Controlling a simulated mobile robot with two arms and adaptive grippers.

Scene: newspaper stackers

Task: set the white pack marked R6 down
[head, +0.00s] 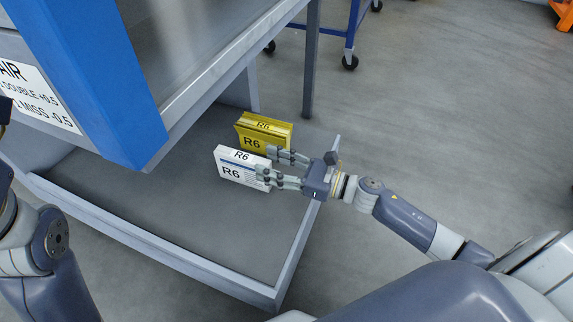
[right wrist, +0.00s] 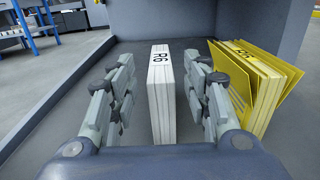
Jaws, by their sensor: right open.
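The white pack marked R6 (head: 238,170) stands upright on the grey floor of a low-rimmed tray (head: 165,215). It also shows in the right wrist view (right wrist: 161,95), between the two fingers with a gap on either side. My right gripper (head: 277,168) is open around the pack's near end; in the right wrist view its fingers (right wrist: 160,92) are apart from the white faces. My left arm shows at the left edge of the head view, but its gripper is not in view.
A yellow pack marked R6 (head: 262,133) stands just behind the white one; in the right wrist view the yellow pack (right wrist: 252,85) is close beside the right finger. A blue post (head: 90,75) and a machine overhang the tray's left. The tray's front is clear.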

